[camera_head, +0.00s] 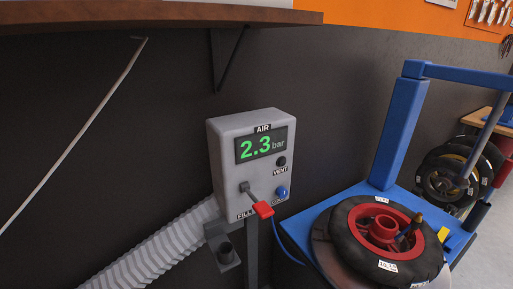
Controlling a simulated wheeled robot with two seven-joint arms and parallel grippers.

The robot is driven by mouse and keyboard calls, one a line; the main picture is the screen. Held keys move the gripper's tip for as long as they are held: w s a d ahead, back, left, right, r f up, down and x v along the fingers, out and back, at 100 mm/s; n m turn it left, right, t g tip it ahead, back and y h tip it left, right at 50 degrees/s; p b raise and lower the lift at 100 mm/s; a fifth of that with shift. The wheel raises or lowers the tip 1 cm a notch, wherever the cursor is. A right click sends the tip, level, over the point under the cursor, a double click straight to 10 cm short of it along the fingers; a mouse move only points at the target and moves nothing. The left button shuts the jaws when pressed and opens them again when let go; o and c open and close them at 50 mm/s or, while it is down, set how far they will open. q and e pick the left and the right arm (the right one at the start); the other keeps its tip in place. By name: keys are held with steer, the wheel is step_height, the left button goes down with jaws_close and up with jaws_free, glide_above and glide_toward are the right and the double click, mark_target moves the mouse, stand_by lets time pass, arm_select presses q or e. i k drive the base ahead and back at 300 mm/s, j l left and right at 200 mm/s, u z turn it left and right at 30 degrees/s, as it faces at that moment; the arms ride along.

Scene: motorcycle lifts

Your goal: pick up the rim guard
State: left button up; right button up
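I cannot make out for certain which thing is the rim guard. A black tyre (358,253) lies flat on the blue tyre stand at the lower right. A red hub (383,229) stands in its middle. A dark upright piece with a yellowish tip (418,220) stands beside the hub. A small yellow piece (443,235) shows at the tyre's right edge. Neither of my grippers is in view.
A grey air box (227,150) reading 2.3 bar, with a red-handled lever (263,209), stands left of the blue stand (398,130). A wooden shelf (150,16) overhangs the upper left. More wheels (440,182) stand at right.

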mark_target(453, 242)
steer(key=z, duration=1.85)
steer(key=i+l+z, duration=0.2)
steer(key=l, duration=0.2)
steer(key=l+z, duration=0.15)
steer(key=l, duration=0.25)
steer(key=i+l+z, duration=0.2)
steer(key=l, duration=0.15)
steer(key=i+l+z, duration=0.15)
steer(key=l, duration=0.2)
steer(key=i+l+u, duration=0.1)
steer(key=i+l, duration=0.15)
steer(key=i, duration=0.2)
steer(key=i+l, duration=0.25)
steer(key=i, duration=0.2)
steer(key=i+l+u, duration=0.15)
steer(key=i+l, duration=0.15)
steer(key=i, duration=0.15)
